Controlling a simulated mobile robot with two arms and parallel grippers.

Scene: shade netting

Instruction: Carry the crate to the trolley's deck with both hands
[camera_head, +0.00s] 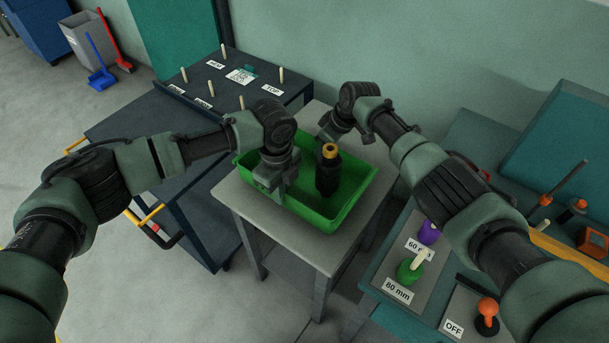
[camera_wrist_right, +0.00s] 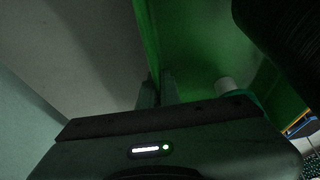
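The green crate (camera_head: 355,203) stands on a small grey table (camera_head: 292,225). In it stands a dark bottle (camera_head: 327,177) with an orange cap. My left gripper (camera_head: 272,184) is down at the crate's near-left wall; its fingertips are not clear enough to tell if they are closed. My right gripper (camera_head: 326,132) is at the far wall, partly hidden by its wrist. In the right wrist view, its fingers (camera_wrist_right: 158,90) are close together with the green crate wall (camera_wrist_right: 150,45) between them. The dark blue trolley (camera_head: 215,105) stands to the left, its deck carrying upright pale pegs and white labels.
A teal bench (camera_head: 455,140) on the right holds a grey board with a purple and a green knob (camera_head: 410,270), an orange-knobbed switch (camera_head: 487,310) and tools. Yellow handles (camera_head: 152,215) stick out from the trolley's near side. A narrow floor gap separates table and trolley.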

